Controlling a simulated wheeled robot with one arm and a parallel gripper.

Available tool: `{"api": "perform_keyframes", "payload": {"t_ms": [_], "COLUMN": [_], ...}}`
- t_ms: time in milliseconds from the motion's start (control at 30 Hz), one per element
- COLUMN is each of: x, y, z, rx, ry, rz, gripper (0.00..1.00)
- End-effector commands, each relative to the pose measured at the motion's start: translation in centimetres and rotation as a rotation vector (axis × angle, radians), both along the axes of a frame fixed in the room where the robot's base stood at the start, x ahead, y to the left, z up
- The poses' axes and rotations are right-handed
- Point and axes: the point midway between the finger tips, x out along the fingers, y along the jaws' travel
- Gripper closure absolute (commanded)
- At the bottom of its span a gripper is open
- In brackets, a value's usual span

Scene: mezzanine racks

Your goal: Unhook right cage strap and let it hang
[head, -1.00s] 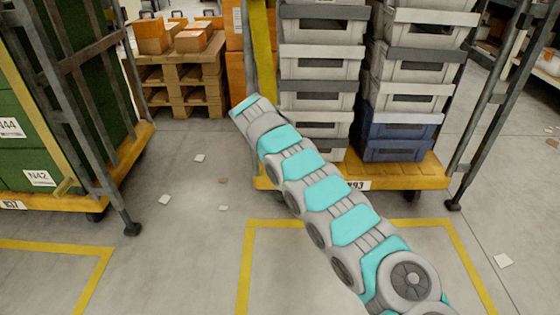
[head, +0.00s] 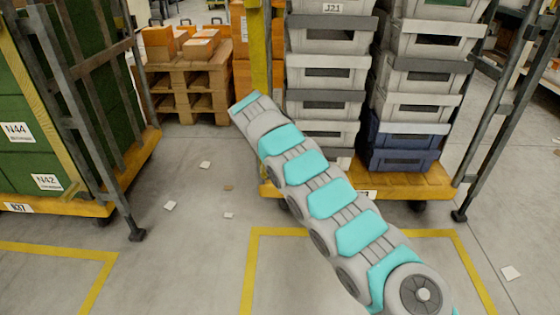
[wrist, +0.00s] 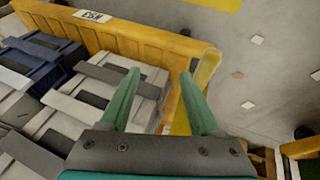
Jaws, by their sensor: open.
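The right cage stands ahead with stacked grey totes (head: 327,72) and blue totes (head: 402,145) on a yellow base (head: 430,178). A yellow upright band, which looks like its strap (head: 259,45), runs at the cage's left side in the head view. The wrist view looks down on the totes and base; a yellow strip (wrist: 207,68) curves at the base's end, close to one finger. My gripper (wrist: 160,74) is open, with nothing clearly between its fingers. In the head view my arm ends just below the band and the fingers are hidden. The strap's hook cannot be made out.
A left cage with green crates (head: 22,143) stands on a yellow base at the left, with a diagonal yellow strap (head: 48,120). A pallet with orange boxes (head: 195,75) is behind. Paper scraps lie on the otherwise clear floor between the cages.

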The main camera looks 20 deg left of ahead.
Motion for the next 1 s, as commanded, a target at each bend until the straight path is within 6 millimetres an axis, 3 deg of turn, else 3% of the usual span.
{"api": "perform_keyframes", "payload": {"t_ms": [1000], "x": [-2.8], "y": [0.9], "z": [5.6], "rx": [0.000], "ry": [0.000], "rz": [0.000], "gripper": [0.37]}}
